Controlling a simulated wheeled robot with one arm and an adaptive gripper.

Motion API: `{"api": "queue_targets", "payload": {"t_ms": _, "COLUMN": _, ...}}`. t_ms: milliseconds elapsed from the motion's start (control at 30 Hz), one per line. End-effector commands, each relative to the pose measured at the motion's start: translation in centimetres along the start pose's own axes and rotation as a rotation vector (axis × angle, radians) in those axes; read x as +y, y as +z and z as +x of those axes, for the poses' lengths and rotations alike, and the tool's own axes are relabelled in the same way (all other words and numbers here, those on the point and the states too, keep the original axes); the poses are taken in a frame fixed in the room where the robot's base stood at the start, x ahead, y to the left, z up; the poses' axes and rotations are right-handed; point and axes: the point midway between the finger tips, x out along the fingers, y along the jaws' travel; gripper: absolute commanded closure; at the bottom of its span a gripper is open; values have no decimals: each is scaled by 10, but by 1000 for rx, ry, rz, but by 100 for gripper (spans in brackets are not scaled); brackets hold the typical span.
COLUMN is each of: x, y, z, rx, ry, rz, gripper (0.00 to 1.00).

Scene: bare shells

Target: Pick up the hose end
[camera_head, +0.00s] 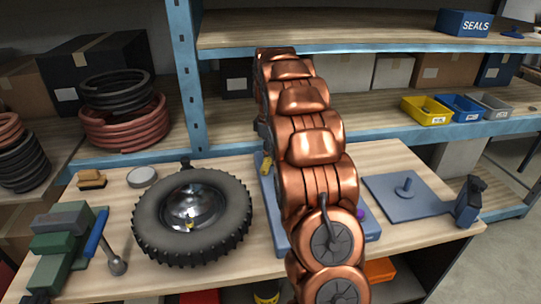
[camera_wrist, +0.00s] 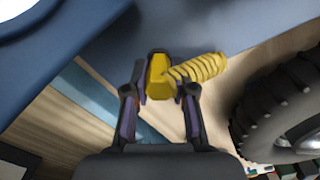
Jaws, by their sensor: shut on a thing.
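The hose end is a yellow block-like fitting (camera_wrist: 158,77) with a short ribbed yellow hose (camera_wrist: 203,68) running off to the right in the wrist view. My gripper (camera_wrist: 161,88) is shut on the fitting, one finger on each side of it. In the head view a small yellow part (camera_head: 266,163) shows at the left edge of my copper-coloured arm, over the blue plate. My arm hides most of the gripper and the hose there.
A tyre with a shiny hub (camera_head: 147,212) lies left of my arm on the wooden bench. A blue plate (camera_head: 275,215) lies under my arm; a grey-blue plate with a peg (camera_head: 385,190) lies right. A green vise-like block (camera_head: 62,240) and a blue-handled tool (camera_head: 97,232) lie front left.

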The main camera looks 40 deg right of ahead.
Motion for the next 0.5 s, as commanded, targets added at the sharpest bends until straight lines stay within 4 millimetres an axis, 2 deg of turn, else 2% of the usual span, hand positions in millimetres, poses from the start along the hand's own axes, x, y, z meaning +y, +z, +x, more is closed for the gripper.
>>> {"api": "queue_targets", "payload": {"t_ms": 500, "x": 1, "y": -1, "z": -29, "rx": 2, "ry": 5, "rz": -1, "gripper": 100}}
